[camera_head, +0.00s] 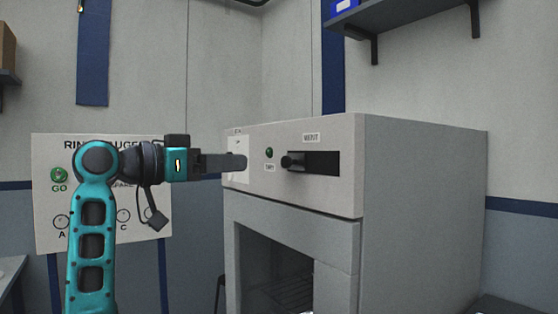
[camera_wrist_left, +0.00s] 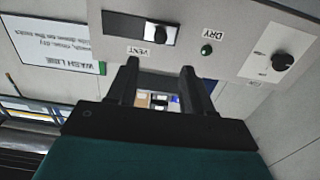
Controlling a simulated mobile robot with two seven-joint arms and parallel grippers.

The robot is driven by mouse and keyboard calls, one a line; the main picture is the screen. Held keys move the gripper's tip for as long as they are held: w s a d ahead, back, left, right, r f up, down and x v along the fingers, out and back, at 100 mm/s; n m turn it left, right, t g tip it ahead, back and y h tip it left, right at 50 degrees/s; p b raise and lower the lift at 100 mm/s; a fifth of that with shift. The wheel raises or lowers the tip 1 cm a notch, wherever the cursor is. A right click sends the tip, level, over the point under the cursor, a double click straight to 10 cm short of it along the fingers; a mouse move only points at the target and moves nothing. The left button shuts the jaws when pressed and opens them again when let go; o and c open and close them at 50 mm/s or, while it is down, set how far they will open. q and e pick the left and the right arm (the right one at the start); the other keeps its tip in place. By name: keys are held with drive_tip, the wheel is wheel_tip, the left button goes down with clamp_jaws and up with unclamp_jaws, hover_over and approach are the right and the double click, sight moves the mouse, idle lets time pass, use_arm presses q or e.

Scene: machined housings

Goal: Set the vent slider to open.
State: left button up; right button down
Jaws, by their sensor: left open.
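The vent slider is a dark knob (camera_head: 292,160) at the left end of a black slot (camera_head: 322,163) on the light grey machine front, under a small label (camera_head: 311,137). In the left wrist view the knob (camera_wrist_left: 157,35) sits at the slot's right end, beside the upside-down VENT label (camera_wrist_left: 138,50). My left gripper (camera_head: 240,162) is to the left of the knob, level with it. In the wrist view its two dark fingers (camera_wrist_left: 160,68) are apart with nothing between them, short of the slot. My right gripper is not in view.
A green light (camera_head: 269,152) labelled DRY lies between my gripper and the knob. A dial (camera_wrist_left: 283,62) is on the same panel. The machine's lower opening (camera_head: 275,262) is below. A gauge board (camera_head: 48,225) hangs behind my left arm. A shelf (camera_head: 405,14) is upper right.

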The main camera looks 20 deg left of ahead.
sight(284, 161)
use_arm(q)
drive_tip(key=p+x, duration=0.1)
drive_tip(key=x, duration=1)
drive_tip(key=shift+p, duration=0.35)
drive_tip(key=shift+c, duration=0.4)
clamp_jaws()
